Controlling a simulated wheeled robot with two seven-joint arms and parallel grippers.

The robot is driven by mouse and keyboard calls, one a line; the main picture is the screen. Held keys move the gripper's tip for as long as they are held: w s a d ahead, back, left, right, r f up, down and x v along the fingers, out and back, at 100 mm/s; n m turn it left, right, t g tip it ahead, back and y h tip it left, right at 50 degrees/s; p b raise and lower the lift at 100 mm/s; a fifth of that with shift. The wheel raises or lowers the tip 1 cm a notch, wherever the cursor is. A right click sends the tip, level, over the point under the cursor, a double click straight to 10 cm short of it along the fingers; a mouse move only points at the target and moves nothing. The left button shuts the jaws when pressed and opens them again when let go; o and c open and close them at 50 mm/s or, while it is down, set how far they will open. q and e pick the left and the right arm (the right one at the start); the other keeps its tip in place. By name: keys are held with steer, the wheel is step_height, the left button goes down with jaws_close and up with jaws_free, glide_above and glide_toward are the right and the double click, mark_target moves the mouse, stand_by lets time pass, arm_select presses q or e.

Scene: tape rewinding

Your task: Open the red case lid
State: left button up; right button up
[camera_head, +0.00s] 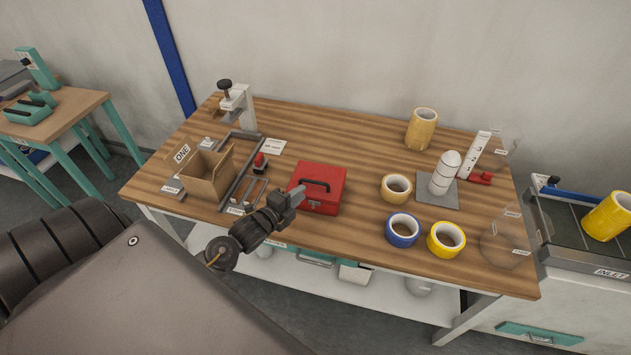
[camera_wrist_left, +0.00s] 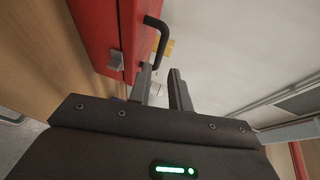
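The red case (camera_head: 325,180) sits shut on the wooden workbench, with a black handle (camera_head: 316,183) on its lid and a latch on its front. My left gripper (camera_head: 299,192) is at the front left corner of the case, close to the lid. In the left wrist view, the red case (camera_wrist_left: 98,32) fills the upper left, with its grey latch (camera_wrist_left: 115,61) and black handle (camera_wrist_left: 158,38). The left gripper's two fingers (camera_wrist_left: 162,72) stand a small gap apart, with nothing seen between them, just short of the handle. Contact with the case cannot be told. My right gripper is not seen.
A cardboard box (camera_head: 208,184) and a metal frame lie left of the case. Tape rolls, including blue (camera_head: 403,243) and yellow (camera_head: 431,251), stand to the right. A white cylinder on a grey plate (camera_head: 437,199) is farther right. Bare wood lies behind the case.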

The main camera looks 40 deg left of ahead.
mark_target(316, 182)
arm_select(q)
steer(key=w, duration=0.2)
steer(key=w+f+p, duration=0.1)
steer(key=w, duration=0.5)
steer(key=shift+w+d+f+p, duration=0.2)
steer(key=shift+d+f+p, duration=0.05)
steer(key=shift+p, duration=0.05)
jaws_close()
